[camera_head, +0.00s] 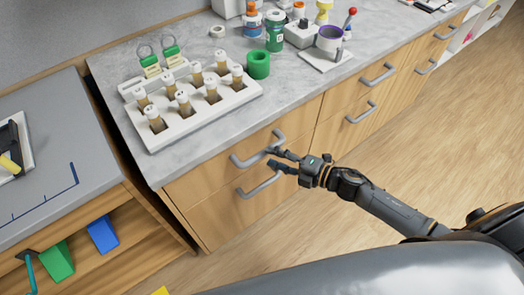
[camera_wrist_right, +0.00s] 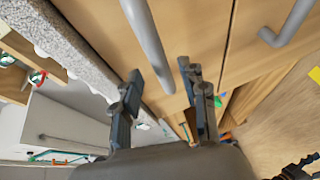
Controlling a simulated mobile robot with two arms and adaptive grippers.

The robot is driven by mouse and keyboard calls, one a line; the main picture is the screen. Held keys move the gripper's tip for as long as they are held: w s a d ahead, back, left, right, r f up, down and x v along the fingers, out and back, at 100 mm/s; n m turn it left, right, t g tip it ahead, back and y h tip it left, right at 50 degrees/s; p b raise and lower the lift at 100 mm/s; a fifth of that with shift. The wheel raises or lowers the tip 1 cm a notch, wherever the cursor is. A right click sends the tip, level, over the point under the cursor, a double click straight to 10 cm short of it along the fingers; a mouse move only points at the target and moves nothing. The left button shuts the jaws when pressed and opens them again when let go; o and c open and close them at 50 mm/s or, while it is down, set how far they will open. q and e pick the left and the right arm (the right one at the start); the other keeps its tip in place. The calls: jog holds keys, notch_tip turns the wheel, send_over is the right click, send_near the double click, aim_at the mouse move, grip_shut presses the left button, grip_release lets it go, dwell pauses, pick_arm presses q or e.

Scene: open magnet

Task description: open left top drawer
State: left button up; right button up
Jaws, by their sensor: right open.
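The left top drawer (camera_head: 212,183) is a wooden front under the grey counter in the head view, and it looks closed. Its grey bar handle (camera_head: 250,160) also shows in the right wrist view (camera_wrist_right: 147,40). My right gripper (camera_head: 277,158) is open and empty at the right end of this handle. In the right wrist view, the handle's end lies between the two open fingers (camera_wrist_right: 160,78); whether they touch it I cannot tell. My left gripper is not in view.
Below is a second drawer with its own handle (camera_head: 262,187), close under my fingers. The counter (camera_head: 190,50) holds a white rack (camera_head: 205,121) of vials and a green cup (camera_head: 258,65). More drawers lie right; the wood floor (camera_head: 455,130) in front is clear.

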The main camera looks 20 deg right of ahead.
aim_at(263, 154)
jog(key=shift+x, duration=2.25)
jog(key=shift+c, duration=0.3)
grip_shut()
